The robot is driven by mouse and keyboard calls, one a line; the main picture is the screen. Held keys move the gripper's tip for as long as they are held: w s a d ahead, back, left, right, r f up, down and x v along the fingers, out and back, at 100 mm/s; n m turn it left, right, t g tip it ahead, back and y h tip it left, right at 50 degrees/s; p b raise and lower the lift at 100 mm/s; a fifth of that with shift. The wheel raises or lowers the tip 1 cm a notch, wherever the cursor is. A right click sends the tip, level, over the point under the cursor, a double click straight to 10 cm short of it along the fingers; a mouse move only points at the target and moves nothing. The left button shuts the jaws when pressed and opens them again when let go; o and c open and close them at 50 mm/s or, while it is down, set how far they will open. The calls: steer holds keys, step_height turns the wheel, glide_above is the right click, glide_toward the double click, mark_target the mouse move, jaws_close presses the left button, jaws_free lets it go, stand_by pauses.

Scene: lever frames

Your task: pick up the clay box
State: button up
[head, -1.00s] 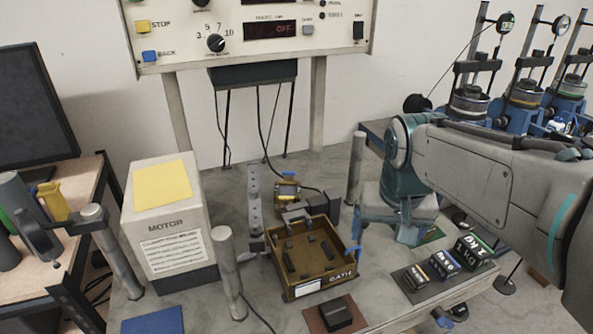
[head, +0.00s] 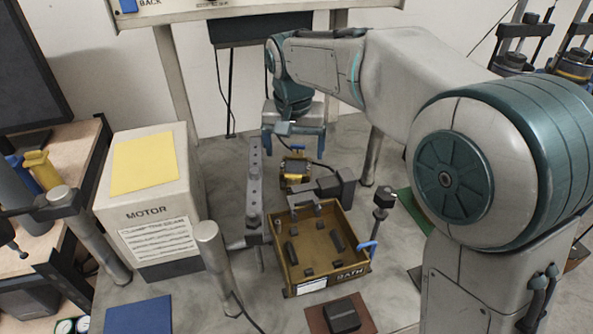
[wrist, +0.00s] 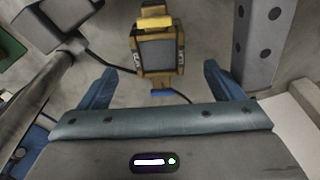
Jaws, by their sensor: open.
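The clay box (head: 296,172) is a small brown-yellow box with a dark top, standing on the grey table behind the bath tray. In the wrist view the clay box (wrist: 158,52) shows a yellow bar across its far side, a blue piece at its near side and lettering on its edges. My gripper (head: 294,152) is above and slightly behind the box in the head view, fingers pointing down. In the wrist view my gripper (wrist: 158,78) has its blue fingers wide apart, with the box between and beyond them. The gripper is empty and appears not to touch the box.
The brown bath tray (head: 318,282) stands just in front. A perforated grey upright (head: 254,190) is close on the left, and a dark block (head: 338,184) on the right. The motor box (head: 150,205) and a metal post (head: 215,262) stand further left. A cable runs beside the box.

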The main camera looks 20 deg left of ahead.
mark_target(295, 167)
steer(key=f, duration=0.4)
steer(key=w+f, duration=0.1)
steer(key=f, duration=0.2)
steer(key=shift+w+f, duration=0.1)
steer(key=c, duration=1.8)
